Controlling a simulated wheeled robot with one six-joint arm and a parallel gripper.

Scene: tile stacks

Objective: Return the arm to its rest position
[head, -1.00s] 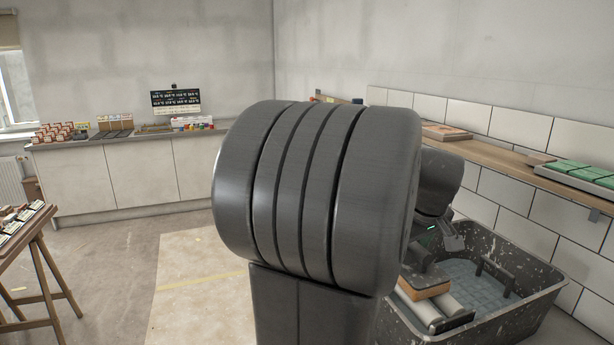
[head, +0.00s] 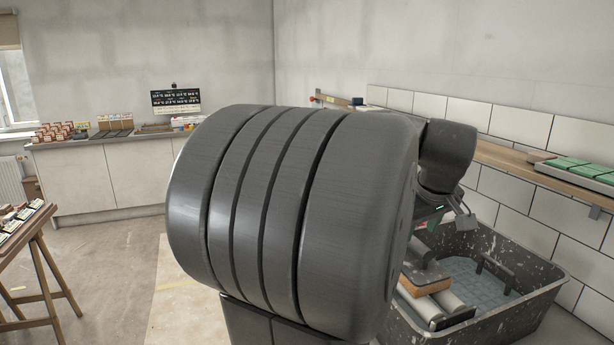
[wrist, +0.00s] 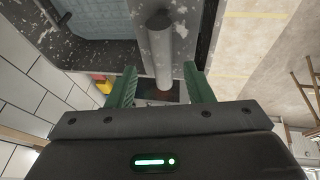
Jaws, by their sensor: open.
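My arm fills the middle of the head view, its large dark ribbed joint hiding much of the room behind it. In the wrist view my gripper (wrist: 154,90) shows two green fingers standing apart with nothing held between them. Beyond the fingers lies a dark speckled tub (wrist: 95,53) with a pale grey roller or tube (wrist: 158,52) across its edge. In the head view the gripper end is small and mostly hidden behind my arm, above the tub (head: 530,312).
The tub holds rollers and an orange-brown sponge-like block (head: 427,281). A wooden shelf (head: 490,152) with green tiles (head: 585,170) runs along the right wall. A counter (head: 110,180) stands at the back left. A trestle table (head: 35,245) stands at the left. Floor is open between them.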

